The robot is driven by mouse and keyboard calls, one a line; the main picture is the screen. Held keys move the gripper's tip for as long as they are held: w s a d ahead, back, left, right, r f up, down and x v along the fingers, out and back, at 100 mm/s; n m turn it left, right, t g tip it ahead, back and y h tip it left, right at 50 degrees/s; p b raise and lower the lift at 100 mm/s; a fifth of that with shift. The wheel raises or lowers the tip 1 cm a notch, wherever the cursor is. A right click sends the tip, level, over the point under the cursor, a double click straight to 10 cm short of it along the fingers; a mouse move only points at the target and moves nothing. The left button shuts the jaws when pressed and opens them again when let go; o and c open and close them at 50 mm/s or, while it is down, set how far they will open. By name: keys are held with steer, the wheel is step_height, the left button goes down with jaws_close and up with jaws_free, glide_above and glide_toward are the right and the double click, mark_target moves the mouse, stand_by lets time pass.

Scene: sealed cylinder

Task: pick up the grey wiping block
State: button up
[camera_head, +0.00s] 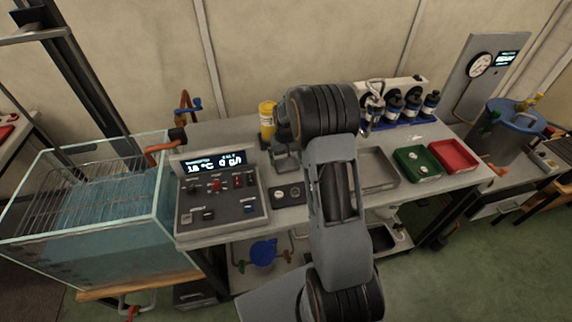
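I cannot make out a grey wiping block in the head view. My own arm rises through the middle of the picture and covers the centre of the workbench (225,131). A small greyish shape partly shows just left of the upper joint, too unclear to name. A grey metal tray (379,165) stands right of the arm, partly covered by it.
A control panel (212,199) stands left of my arm, beside a glass water tank (120,240). A green tray (412,171) and a red tray (459,160) lie at the right. Dark bottles (394,105) and a yellow container (267,117) stand at the back.

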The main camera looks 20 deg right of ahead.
steer(key=shift+f, duration=1.25)
steer(key=c, duration=0.6)
steer(key=shift+r, duration=0.1)
steer(key=shift+c, duration=0.2)
